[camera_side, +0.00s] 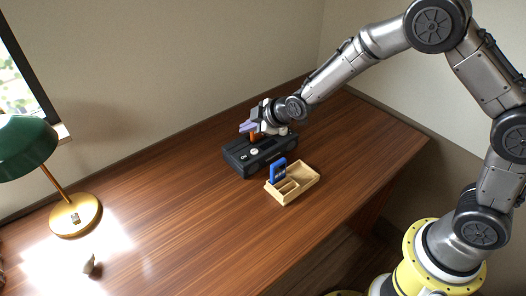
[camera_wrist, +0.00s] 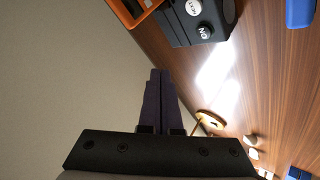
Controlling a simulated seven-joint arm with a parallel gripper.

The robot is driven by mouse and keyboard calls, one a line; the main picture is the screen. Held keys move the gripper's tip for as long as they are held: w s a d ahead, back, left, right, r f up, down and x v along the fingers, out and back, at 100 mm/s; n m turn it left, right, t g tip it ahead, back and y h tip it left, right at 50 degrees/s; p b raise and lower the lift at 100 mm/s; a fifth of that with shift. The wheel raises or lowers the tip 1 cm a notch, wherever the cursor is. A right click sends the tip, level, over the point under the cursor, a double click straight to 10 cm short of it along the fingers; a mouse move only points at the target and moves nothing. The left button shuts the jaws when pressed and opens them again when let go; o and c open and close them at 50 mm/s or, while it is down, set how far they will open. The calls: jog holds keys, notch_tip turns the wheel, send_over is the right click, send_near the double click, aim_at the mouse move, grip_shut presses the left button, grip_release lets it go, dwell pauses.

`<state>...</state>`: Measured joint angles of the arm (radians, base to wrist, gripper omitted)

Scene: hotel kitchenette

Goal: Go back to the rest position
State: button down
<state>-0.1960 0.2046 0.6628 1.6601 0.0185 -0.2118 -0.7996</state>
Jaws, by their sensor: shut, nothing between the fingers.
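My gripper (camera_side: 247,127) has purple fingers and is above the back of a black device on the wooden desk. In the wrist view its two fingers (camera_wrist: 160,78) lie together, shut, with nothing between them. An orange part (camera_side: 254,136) shows just below my gripper, and an orange frame-like piece (camera_wrist: 133,20) is at the top of the wrist view. I cannot tell whether the gripper touches anything there.
A light wooden tray (camera_side: 309,177) with compartments holds an upright blue item (camera_side: 278,169) in front of the device. A green-shaded lamp with a brass base (camera_side: 75,215) stands at left, with a small pale object (camera_side: 89,264) nearby. The desk's middle left is clear; walls stand behind.

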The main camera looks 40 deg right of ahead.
jog(key=s+d+r+m+t, duration=0.1)
jog(key=d+r+t, duration=0.25)
jog(key=r, duration=1.25)
jog(key=s+d+r+m+h, duration=0.1)
jog(key=s+d+r+m, duration=0.25)
jog(key=s+r, duration=0.65)
jog(key=s+d+f+m+g, duration=0.2)
jog(key=s+d+m+g, duration=0.1)
jog(key=s, duration=1.3)
jog(key=s+f+m+g, duration=0.3)
jog(key=s+f, duration=0.4)
jog(key=s, duration=0.3)
jog(key=shift+s+d+f+m+g+h, duration=0.3)
jog(key=shift+f+m+g+h, duration=0.1)
jog(key=shift+g, duration=0.15)
